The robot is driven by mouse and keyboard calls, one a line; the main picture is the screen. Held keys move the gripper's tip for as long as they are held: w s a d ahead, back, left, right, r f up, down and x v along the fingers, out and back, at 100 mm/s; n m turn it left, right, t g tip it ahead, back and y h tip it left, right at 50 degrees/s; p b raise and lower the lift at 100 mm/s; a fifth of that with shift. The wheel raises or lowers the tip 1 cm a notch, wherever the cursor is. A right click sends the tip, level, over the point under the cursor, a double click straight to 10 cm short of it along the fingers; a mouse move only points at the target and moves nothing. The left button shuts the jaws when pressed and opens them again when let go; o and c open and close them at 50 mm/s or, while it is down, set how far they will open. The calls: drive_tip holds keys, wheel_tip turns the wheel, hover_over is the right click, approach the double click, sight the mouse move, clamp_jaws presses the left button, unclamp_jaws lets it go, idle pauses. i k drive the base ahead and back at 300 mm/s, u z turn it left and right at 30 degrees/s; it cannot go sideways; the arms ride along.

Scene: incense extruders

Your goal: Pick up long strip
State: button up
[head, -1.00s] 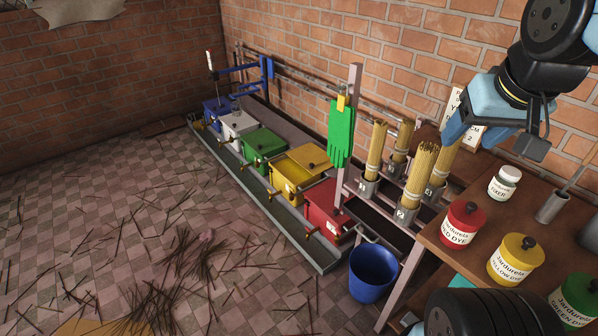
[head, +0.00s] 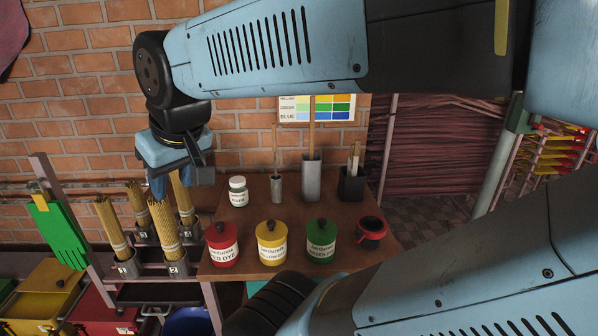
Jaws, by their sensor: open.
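A tall, flat wooden strip (head: 312,118) stands upright in a grey metal holder (head: 311,180) at the back of the brown table. A thinner stick (head: 275,150) stands in a smaller holder beside it. I cannot tell for certain which one is the long strip. My gripper (head: 172,188) points down at the left, in front of the brick wall and to the left of both sticks. It is open and I see nothing held in it. It partly hides the bundles of incense sticks behind it, and its fingertips are only partly visible.
The table (head: 255,215) carries a white jar (head: 238,191), red (head: 222,246), yellow (head: 271,244) and green (head: 320,243) dye jars, a red-black pot (head: 371,232) and a black box of short sticks (head: 351,186). Incense bundles (head: 114,228) stand in holders at left. My arm crosses above.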

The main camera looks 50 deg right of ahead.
sight(358, 142)
drive_tip(key=u, duration=1.4)
drive_tip(key=i, duration=0.1)
drive_tip(key=z, duration=3.65)
drive_tip(key=k, duration=0.95)
drive_tip(key=u, duration=0.1)
drive_tip(key=i, duration=1)
drive_tip(key=u, duration=0.2)
drive_tip(key=k, duration=0.15)
drive_tip(key=z, duration=0.1)
